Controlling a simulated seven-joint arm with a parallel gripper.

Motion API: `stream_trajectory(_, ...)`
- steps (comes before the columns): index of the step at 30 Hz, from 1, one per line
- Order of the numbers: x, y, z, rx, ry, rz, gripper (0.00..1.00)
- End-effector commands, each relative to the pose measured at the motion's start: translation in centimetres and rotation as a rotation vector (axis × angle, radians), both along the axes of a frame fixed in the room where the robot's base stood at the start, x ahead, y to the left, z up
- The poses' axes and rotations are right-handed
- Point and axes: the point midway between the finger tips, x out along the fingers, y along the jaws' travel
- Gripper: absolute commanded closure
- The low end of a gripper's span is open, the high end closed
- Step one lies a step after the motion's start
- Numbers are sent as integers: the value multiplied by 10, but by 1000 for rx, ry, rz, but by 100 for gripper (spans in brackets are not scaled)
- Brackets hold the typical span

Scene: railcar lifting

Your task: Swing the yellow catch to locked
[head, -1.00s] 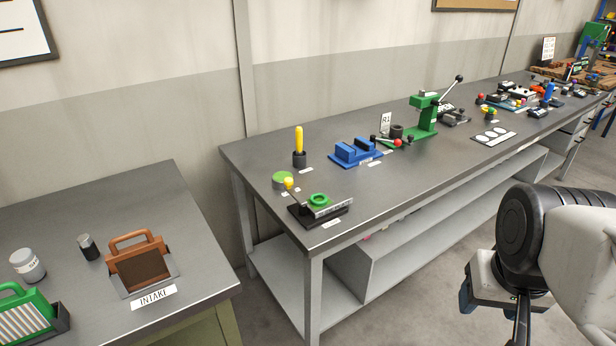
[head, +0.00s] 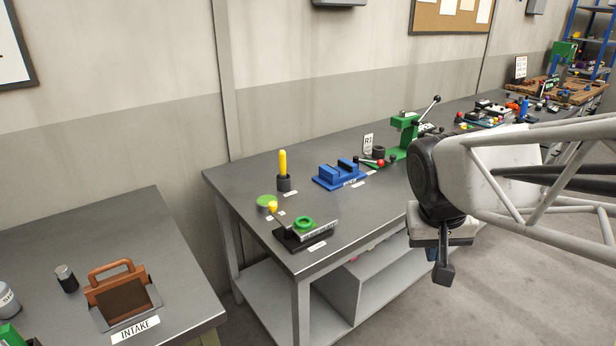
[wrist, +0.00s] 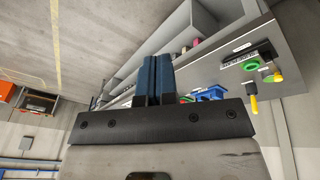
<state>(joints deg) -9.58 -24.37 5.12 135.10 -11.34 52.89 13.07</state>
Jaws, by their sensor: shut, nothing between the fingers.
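A black fixture (head: 300,241) with a green ring (head: 304,223) sits at the near left corner of the long bench. A dark lever with a yellow knob (head: 272,207) leans up from its left end; it looks like the yellow catch, and I cannot tell its exact position. In the wrist view the yellow knob (wrist: 277,77) and green ring (wrist: 250,65) show at the right. My gripper (head: 443,274) hangs to the right of the fixture, beyond the bench's front edge, apart from everything. Its blue-padded fingers (wrist: 154,78) are together and empty.
An upright yellow handle (head: 283,163) stands in a black cup behind the fixture. A blue block (head: 340,175) and green lever press (head: 405,135) stand farther right. A brown-handled case (head: 122,292) sits on the left table. A floor gap separates the tables.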

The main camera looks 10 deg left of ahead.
Motion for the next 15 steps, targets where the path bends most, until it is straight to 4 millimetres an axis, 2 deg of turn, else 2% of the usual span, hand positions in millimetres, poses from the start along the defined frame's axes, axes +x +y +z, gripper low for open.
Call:
stream_trajectory(3,22,14,2,-21,-3,14,100)
stream_trajectory(15,92,68,4,-90,-28,52,100)
